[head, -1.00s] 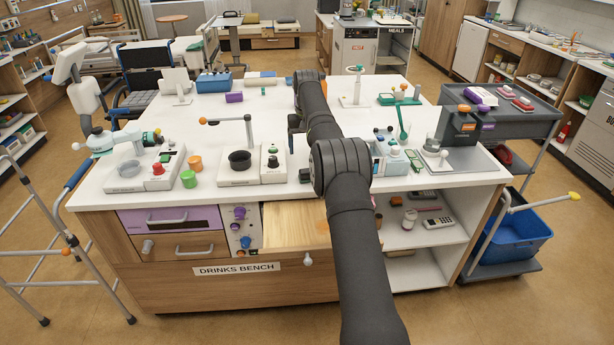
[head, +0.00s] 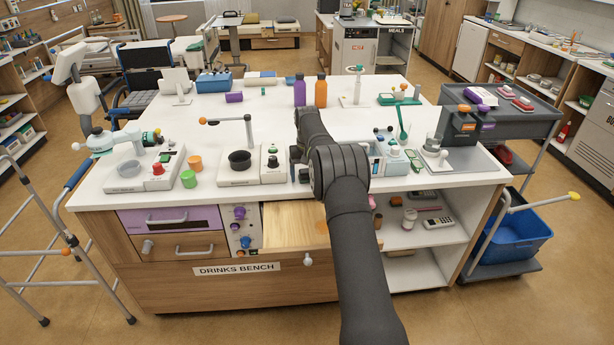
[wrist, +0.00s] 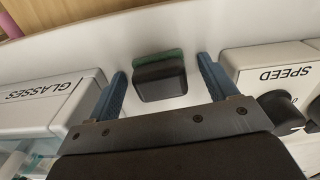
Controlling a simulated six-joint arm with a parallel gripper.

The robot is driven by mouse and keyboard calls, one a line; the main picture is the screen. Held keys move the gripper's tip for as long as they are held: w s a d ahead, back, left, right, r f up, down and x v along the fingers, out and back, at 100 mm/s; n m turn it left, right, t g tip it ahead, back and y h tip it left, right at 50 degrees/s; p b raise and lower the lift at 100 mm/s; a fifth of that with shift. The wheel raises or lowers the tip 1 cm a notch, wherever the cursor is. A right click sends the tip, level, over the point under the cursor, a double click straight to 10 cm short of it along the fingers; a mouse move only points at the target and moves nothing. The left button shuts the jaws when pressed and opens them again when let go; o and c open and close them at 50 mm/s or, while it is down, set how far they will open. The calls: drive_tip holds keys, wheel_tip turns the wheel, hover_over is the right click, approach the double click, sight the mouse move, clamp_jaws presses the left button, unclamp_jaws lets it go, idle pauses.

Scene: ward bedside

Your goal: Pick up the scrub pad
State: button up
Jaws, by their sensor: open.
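The scrub pad (wrist: 160,80) lies on the white bench top in the wrist view, dark on top with a green layer along its far side. It looks small and dark in the head view (head: 304,174), near the bench's front edge. My gripper (wrist: 161,68) is open, with one blue finger on each side of the pad. Gaps show between the pad and both fingers, so nothing is held. I cannot tell how high the fingertips are above the bench. In the head view my arm hides most of the gripper.
A box marked GLASSES (wrist: 50,105) stands close to the left finger in the wrist view. A unit marked SPEED (wrist: 265,65) with a dark knob is close to the right finger. An open wooden drawer (head: 292,222) sits below the bench's front edge.

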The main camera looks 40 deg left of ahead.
drive_tip(key=shift+c, duration=0.2)
drive_tip(key=c, duration=1)
drive_tip(key=shift+r, duration=0.1)
wheel_tip(320, 180, up, 10)
drive_tip(key=shift+f, duration=0.1)
drive_tip(key=shift+o, duration=1)
drive_tip(key=shift+c, duration=0.7)
drive_tip(key=shift+d, duration=0.1)
